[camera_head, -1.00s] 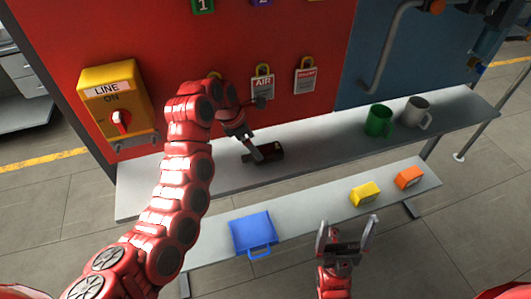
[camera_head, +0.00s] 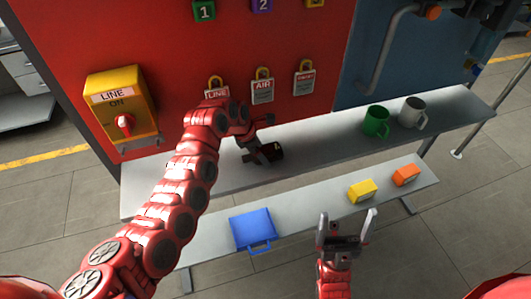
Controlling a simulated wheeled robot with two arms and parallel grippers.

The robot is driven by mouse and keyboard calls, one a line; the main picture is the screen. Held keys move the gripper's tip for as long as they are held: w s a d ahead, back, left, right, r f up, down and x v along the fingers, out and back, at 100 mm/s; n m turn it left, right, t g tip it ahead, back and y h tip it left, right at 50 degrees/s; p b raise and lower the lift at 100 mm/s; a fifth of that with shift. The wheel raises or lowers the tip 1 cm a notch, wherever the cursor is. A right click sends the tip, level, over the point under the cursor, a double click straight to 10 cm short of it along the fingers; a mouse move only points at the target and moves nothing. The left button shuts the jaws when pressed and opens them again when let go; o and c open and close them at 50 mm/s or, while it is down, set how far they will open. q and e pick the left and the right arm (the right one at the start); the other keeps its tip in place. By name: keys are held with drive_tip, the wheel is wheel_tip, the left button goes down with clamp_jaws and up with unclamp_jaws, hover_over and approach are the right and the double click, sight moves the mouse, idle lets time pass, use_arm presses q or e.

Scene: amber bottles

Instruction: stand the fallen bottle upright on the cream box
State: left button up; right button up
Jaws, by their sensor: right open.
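A dark bottle (camera_head: 272,152) lies on its side on the long grey shelf, near the foot of the red panel. My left gripper (camera_head: 255,155) is right at the bottle and covers part of it. Its fingers are small and dark here, so I cannot tell whether they are closed on the bottle. My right gripper (camera_head: 347,225) is open and empty, with its fingers pointing up, in front of the lower bench. I cannot make out a cream box in this view.
A green mug (camera_head: 376,121) and a grey mug (camera_head: 412,113) stand on the shelf (camera_head: 320,144) to the right. The lower bench (camera_head: 310,212) carries a blue case (camera_head: 252,229), a yellow block (camera_head: 362,190) and an orange block (camera_head: 406,175). A yellow switch box (camera_head: 121,103) hangs at left.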

use_arm(q)
drive_tip(key=c, duration=1.1)
drive_tip(key=shift+o, duration=0.2)
drive_tip(key=shift+r, duration=0.2)
